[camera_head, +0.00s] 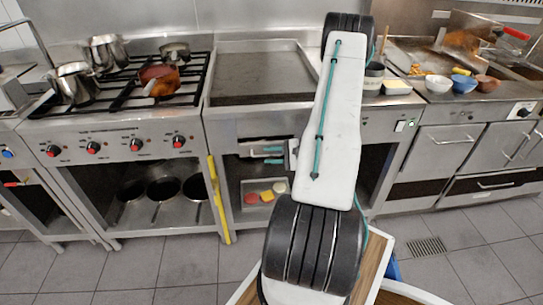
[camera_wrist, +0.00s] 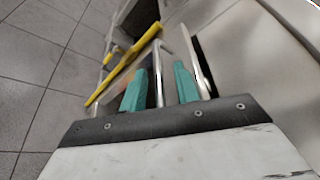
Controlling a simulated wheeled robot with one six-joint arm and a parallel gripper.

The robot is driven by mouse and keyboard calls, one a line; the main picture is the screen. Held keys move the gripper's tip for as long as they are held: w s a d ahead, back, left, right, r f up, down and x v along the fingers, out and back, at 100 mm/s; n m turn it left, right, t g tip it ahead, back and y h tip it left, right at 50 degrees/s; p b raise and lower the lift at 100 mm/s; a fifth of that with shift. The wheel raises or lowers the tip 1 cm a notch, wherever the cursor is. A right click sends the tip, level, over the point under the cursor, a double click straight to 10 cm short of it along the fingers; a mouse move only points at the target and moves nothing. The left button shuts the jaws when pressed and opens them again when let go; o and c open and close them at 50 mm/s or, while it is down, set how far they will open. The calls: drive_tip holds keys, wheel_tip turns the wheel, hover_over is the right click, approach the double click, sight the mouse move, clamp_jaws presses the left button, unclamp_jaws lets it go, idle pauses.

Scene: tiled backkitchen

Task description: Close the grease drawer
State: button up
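The grease drawer (camera_head: 250,150) is a metal front below the griddle (camera_head: 262,78) in the head view, partly hidden by my arm. My gripper (camera_head: 271,155) is in front of it, its two teal fingers pointing left across its face. In the wrist view my gripper (camera_wrist: 160,88) has its fingers apart, with a thin metal bar (camera_wrist: 158,80) showing between them. The bar looks like part of a handle. I cannot tell whether either finger touches it, or how far the drawer stands out.
A yellow upright bar (camera_head: 219,200) stands left of the drawer. A shelf below holds red and yellow items (camera_head: 267,196). A stove (camera_head: 130,85) with pots is left; bowls (camera_head: 438,84) are on the right counter. Tiled floor in front is clear at left.

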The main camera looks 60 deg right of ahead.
drive_tip(key=v, duration=0.7)
drive_tip(key=shift+s+d, duration=0.15)
drive_tip(key=shift+s, duration=0.2)
